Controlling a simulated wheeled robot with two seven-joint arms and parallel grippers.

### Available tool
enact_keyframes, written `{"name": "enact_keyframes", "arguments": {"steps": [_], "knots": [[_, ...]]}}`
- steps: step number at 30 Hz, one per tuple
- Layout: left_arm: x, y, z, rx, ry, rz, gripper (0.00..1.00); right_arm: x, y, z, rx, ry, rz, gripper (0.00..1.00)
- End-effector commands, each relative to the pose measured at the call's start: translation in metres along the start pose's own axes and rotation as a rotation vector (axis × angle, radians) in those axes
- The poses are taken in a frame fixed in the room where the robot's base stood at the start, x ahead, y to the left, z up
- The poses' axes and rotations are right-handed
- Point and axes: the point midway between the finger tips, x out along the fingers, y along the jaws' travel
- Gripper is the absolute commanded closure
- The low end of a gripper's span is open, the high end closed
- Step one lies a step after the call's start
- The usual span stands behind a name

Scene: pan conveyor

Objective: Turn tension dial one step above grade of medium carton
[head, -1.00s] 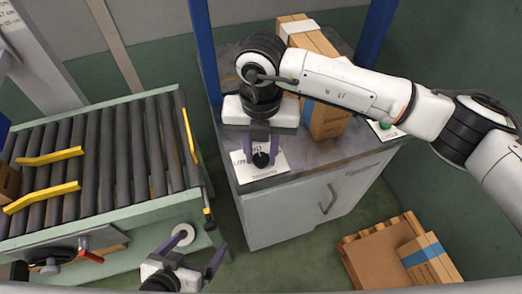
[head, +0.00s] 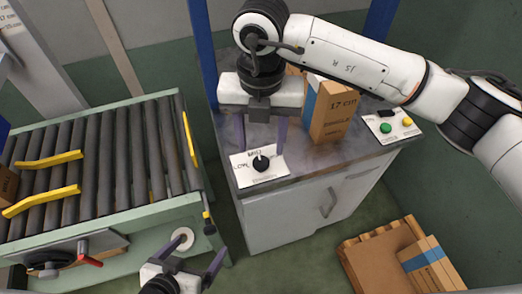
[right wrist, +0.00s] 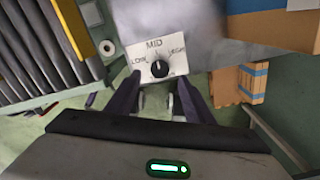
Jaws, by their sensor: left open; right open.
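The tension dial (head: 261,164) is a black knob on a white plate (head: 278,171) at the cabinet top's front left corner. The plate reads LOW, MID and HIGH. In the right wrist view the dial (right wrist: 159,69) has its white mark pointing up towards MID. My right gripper (head: 261,147) is open and empty above the dial, with a finger on either side and apart from it. A tan carton (head: 335,115) marked 17 cm, with blue tape, stands on the cabinet behind. My left gripper (head: 196,257) is open and empty at the bottom, beside the conveyor.
The roller conveyor (head: 95,150) with yellow guides fills the left. A white roll (head: 182,239) is at its near side. A plate with green and yellow buttons (head: 392,126) lies on the cabinet's right. A taped carton (head: 425,262) rests on a pallet on the floor. A carton edge (head: 7,185) shows far left.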

Motion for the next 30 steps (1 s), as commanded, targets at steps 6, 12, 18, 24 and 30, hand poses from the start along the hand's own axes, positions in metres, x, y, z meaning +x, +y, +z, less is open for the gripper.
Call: {"name": "enact_keyframes", "arguments": {"steps": [6,12,18,24,30], "knots": [[0.001,0.000,0.001,0.001,-0.001,0.001,0.08,-0.036,0.000,0.000,0.001,-0.002,0.000,0.52],[0.001,0.001,0.000,0.001,0.001,0.001,0.08,-0.047,0.000,0.000,0.000,0.000,0.000,0.52],[0.001,0.001,-0.001,0.001,0.002,0.002,0.08,-0.047,0.000,0.000,0.000,0.001,0.000,0.52],[0.001,0.001,-0.001,0.001,0.002,0.003,0.08,-0.047,0.000,0.000,0.000,0.001,0.000,0.52],[0.001,0.001,-0.002,0.002,0.005,0.002,0.08,-0.047,0.000,0.000,0.000,0.001,0.000,0.52]]}}
